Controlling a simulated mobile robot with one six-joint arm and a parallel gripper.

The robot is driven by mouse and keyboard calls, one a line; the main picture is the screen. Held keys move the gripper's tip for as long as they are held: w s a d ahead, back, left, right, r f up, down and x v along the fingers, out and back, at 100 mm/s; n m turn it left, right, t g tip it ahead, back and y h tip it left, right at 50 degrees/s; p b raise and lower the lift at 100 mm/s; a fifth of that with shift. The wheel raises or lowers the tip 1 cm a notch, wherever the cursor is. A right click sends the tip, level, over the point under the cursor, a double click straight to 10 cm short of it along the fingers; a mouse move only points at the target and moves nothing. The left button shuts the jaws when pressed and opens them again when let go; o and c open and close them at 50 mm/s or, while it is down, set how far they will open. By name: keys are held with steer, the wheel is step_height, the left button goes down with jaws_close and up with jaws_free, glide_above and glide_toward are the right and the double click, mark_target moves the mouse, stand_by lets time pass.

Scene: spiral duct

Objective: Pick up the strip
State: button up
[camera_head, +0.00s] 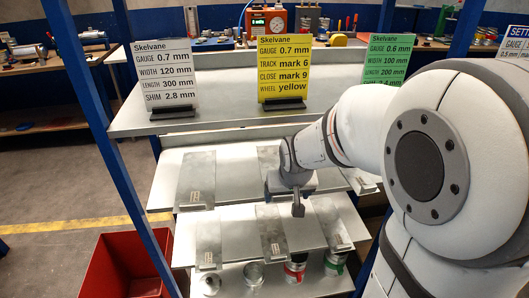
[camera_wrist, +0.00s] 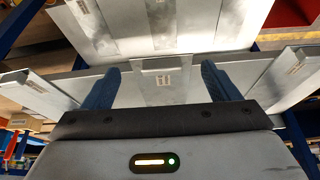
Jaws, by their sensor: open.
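My gripper (camera_head: 298,207) hangs over the front of the upper strip shelf in the head view. In the wrist view my gripper (camera_wrist: 160,86) is open, one blue finger on each side of the labelled, lipped end of a grey metal strip (camera_wrist: 163,65). I cannot tell whether the fingers touch it. In the head view the middle strip (camera_head: 268,155) on that shelf is partly hidden by my gripper. Another strip (camera_head: 196,180) lies to its left and one (camera_head: 360,180) to its right, partly behind my arm.
The lower shelf holds more strips (camera_head: 208,240), with several tins (camera_head: 295,270) beneath. Grey (camera_head: 165,75), yellow (camera_head: 284,70) and green (camera_head: 388,62) cards stand on the top shelf. A blue post (camera_head: 110,150) and red bin (camera_head: 125,265) are at left.

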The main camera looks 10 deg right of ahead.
steer(key=shift+w+d+f+p, duration=0.1)
steer(key=shift+w+f+p, duration=0.4)
steer(key=shift+w+f, duration=1.8)
steer(key=c, duration=1.2)
